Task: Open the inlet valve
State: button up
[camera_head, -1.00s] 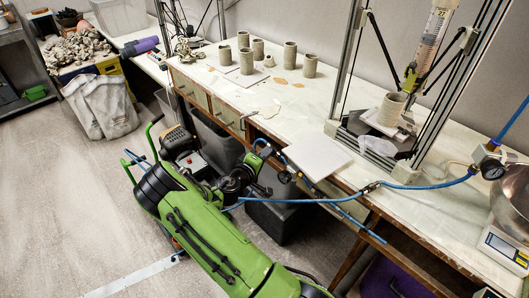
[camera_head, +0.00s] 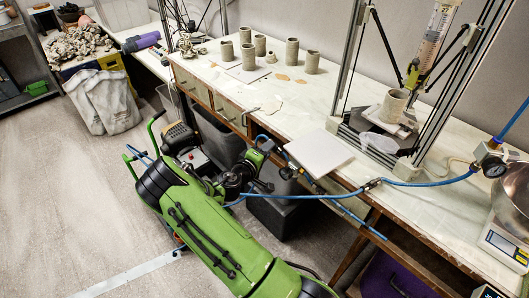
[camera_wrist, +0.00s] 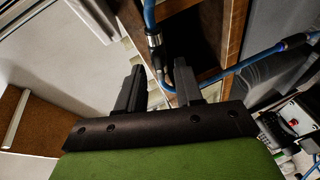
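A blue hose with a metal and black fitting (camera_wrist: 154,41) hangs by a wooden table leg in the wrist view. It may be the inlet valve, but no handle can be made out. My gripper (camera_wrist: 158,84) has its two black fingers wide apart. The hose shows between and beyond them, and nothing appears gripped. In the head view my green arm reaches toward the table's front edge, and the fingertips are not clear there. A brass fitting with a gauge (camera_head: 491,163) sits on the blue hose at the right.
The worktable (camera_head: 440,215) carries several clay cups and a white board (camera_head: 318,153) at its front edge. A compressor with a red button (camera_wrist: 293,122) stands close by. Dark bins (camera_head: 283,214) fill space under the table.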

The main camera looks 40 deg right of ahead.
jog(key=v, duration=1.5)
jog(key=shift+s+a+p, duration=0.15)
jog(key=shift+a+p, duration=0.2)
jog(key=shift+p, duration=0.1)
